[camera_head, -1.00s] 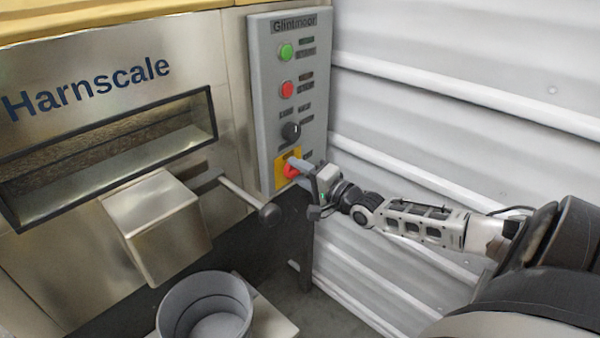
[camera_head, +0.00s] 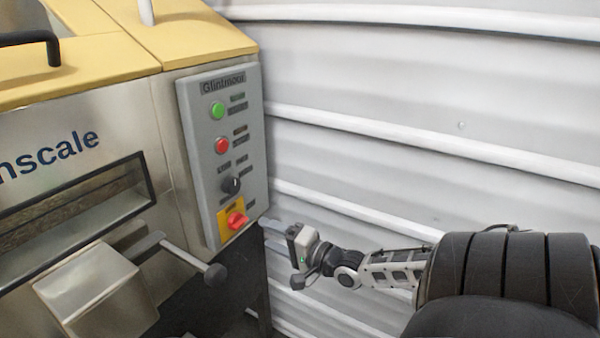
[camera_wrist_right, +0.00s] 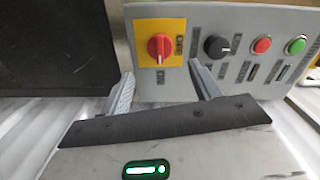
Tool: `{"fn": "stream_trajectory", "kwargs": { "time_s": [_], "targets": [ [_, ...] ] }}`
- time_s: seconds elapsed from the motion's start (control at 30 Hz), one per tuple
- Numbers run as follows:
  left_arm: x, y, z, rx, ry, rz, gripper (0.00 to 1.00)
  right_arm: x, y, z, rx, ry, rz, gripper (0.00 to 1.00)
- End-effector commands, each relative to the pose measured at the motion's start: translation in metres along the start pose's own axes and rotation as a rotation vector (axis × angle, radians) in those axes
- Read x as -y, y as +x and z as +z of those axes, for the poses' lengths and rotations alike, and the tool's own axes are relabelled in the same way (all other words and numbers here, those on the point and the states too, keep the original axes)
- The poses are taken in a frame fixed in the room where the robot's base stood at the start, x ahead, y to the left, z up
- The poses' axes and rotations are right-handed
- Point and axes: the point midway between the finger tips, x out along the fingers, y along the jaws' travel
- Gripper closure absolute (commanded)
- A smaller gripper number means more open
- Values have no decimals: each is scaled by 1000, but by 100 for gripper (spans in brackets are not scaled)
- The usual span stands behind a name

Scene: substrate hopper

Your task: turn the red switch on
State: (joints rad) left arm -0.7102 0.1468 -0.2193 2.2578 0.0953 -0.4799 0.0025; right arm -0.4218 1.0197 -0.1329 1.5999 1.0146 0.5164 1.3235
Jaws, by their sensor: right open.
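The red switch (camera_head: 236,219) is a rotary knob on a yellow plate at the bottom of the grey control panel (camera_head: 200,160). In the right wrist view the red switch (camera_wrist_right: 160,47) has its grip bar upright in the picture, which lies across the panel's width. My left gripper is not in view.
Above the switch are a black knob (camera_head: 231,185), a red button (camera_head: 222,146) and a green button (camera_head: 217,111). A lever with a dark ball end (camera_head: 215,277) sticks out of the machine at lower left. A ribbed white wall (camera_head: 420,110) stands behind my arm.

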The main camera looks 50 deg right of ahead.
Motion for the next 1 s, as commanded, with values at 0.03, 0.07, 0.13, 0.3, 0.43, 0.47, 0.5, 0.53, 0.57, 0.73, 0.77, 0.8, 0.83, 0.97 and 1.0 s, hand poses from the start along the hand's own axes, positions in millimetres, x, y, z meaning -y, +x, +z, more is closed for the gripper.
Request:
{"fn": "stream_trajectory", "kwargs": {
  "time_s": [0.03,0.07,0.13,0.3,0.43,0.47,0.5,0.53,0.57,0.73,0.77,0.8,0.83,0.97,1.0],
  "targets": [
    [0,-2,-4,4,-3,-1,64,1,-13,0,2,0,8,37],
    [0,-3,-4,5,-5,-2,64,1,-19,0,2,0,7,37],
    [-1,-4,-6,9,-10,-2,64,1,-33,0,2,0,7,37],
    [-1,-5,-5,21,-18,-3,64,0,-60,0,0,0,5,37],
    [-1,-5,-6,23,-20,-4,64,0,-71,0,1,0,2,37],
    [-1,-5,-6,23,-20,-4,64,0,-73,0,1,0,1,37],
    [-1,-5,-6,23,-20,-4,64,0,-74,0,1,0,0,37],
    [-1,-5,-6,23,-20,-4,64,0,-75,0,1,0,0,37],
    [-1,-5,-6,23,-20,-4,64,0,-75,0,1,0,0,37],
    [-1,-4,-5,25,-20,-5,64,0,-75,0,0,1,-1,37],
    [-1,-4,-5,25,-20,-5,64,0,-75,0,0,0,-1,37],
    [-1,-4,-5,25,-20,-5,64,0,-75,0,0,0,0,37],
    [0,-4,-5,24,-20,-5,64,0,-75,0,0,0,0,37],
    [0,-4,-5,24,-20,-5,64,0,-75,0,0,0,0,37],
    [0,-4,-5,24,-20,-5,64,0,-75,0,0,0,0,37]
  ]
}}
